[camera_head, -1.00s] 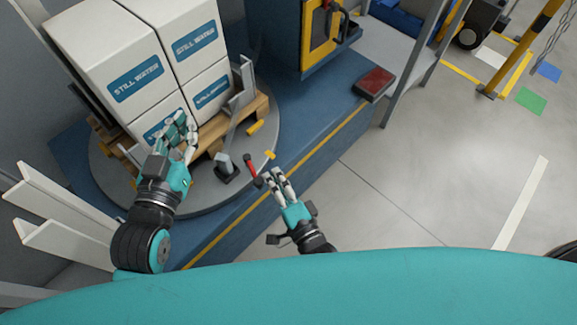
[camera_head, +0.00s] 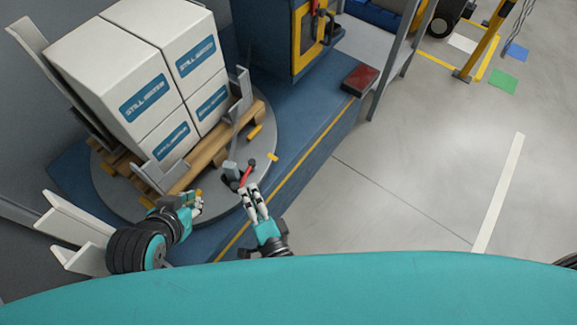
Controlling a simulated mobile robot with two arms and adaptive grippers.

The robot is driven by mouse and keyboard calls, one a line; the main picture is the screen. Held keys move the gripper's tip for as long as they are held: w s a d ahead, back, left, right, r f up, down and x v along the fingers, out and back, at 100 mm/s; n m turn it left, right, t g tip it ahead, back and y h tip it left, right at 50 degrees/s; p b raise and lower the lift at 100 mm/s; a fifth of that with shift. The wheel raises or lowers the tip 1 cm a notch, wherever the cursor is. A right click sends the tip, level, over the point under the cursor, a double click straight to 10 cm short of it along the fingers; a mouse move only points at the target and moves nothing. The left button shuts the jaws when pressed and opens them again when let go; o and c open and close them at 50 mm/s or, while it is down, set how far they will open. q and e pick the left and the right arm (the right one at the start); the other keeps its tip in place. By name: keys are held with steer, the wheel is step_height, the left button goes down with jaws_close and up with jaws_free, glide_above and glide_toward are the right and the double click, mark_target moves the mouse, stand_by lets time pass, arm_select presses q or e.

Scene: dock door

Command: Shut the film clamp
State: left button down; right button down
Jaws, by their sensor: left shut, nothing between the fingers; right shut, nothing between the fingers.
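The film clamp stands on the turntable's near edge, in front of the pallet. It has a small grey block (camera_head: 231,168) and a red lever (camera_head: 246,174) with a dark knob, tilted up to the right. My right gripper (camera_head: 250,190) is shut, with its fingertips right at the lower end of the red lever. I cannot tell whether they touch it. My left gripper (camera_head: 200,202) is shut and empty, low over the turntable's front edge, left of the clamp and apart from it.
White cartons (camera_head: 140,92) are stacked on a wooden pallet (camera_head: 215,148) on the round grey turntable (camera_head: 110,195). Upright grey brackets stand at the pallet's edge. A blue machine cabinet (camera_head: 270,40) and a red pedal (camera_head: 360,79) are beyond. Pale forks (camera_head: 70,222) lie left.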

mark_target(237, 191)
steer(key=shift+w+a, duration=0.15)
steer(key=shift+a, duration=0.8)
arm_select(q)
steer(key=shift+s+a+f+g, duration=0.25)
steer(key=shift+s+a+g, duration=0.2)
steer(key=shift+a, duration=0.25)
arm_select(e)
steer(key=shift+w+a, duration=0.15)
steer(key=shift+a, duration=0.5)
arm_select(q)
steer(key=shift+s, duration=0.1)
steer(key=shift+s, duration=0.1)
